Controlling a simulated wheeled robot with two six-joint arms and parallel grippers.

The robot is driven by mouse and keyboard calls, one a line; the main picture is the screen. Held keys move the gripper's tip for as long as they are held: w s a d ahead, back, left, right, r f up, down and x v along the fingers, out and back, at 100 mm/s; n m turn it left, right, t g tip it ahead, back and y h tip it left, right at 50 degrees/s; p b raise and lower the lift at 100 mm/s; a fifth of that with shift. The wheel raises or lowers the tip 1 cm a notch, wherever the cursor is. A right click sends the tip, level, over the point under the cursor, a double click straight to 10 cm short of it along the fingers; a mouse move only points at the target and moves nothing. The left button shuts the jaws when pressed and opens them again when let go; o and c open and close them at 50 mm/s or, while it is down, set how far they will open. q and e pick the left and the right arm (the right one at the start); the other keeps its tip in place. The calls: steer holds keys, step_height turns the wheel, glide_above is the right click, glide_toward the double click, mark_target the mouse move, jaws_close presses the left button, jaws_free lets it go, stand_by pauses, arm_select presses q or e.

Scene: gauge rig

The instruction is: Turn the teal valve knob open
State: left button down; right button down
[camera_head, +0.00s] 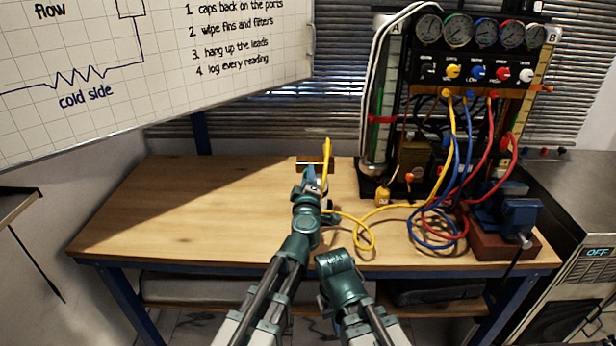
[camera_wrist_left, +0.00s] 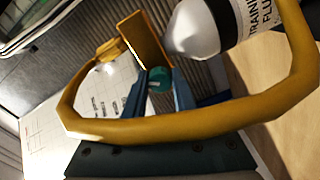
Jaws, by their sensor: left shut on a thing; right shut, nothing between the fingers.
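The teal valve knob (camera_wrist_left: 159,78) shows in the left wrist view between the blue fingers of my left gripper (camera_wrist_left: 160,86). The gripper is shut on it. An orange-brown plate (camera_wrist_left: 146,40) stands just beyond the knob. In the head view my left gripper (camera_head: 311,180) is at the brass-coloured fixture (camera_head: 302,159) on the bench; the knob is hidden there. My right gripper (camera_head: 336,262) is lower, near the bench's front edge, shut and empty, apart from the fixture.
A yellow hose (camera_head: 363,232) loops beside my left gripper and crosses close in its wrist view (camera_wrist_left: 170,128). A white labelled bottle (camera_wrist_left: 218,25) is near the plate. The gauge rig (camera_head: 470,72) and a blue vise (camera_head: 508,215) stand right. The bench's left (camera_head: 190,210) is clear.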

arm_select(q)
steer(key=n, duration=0.6)
steer(key=shift+n, duration=0.4)
stand_by(0.4)
steer(key=c, duration=0.6)
jaws_free()
steer(key=shift+o, duration=0.2)
steer(key=shift+s+a, duration=0.1)
steer(key=shift+s, duration=0.05)
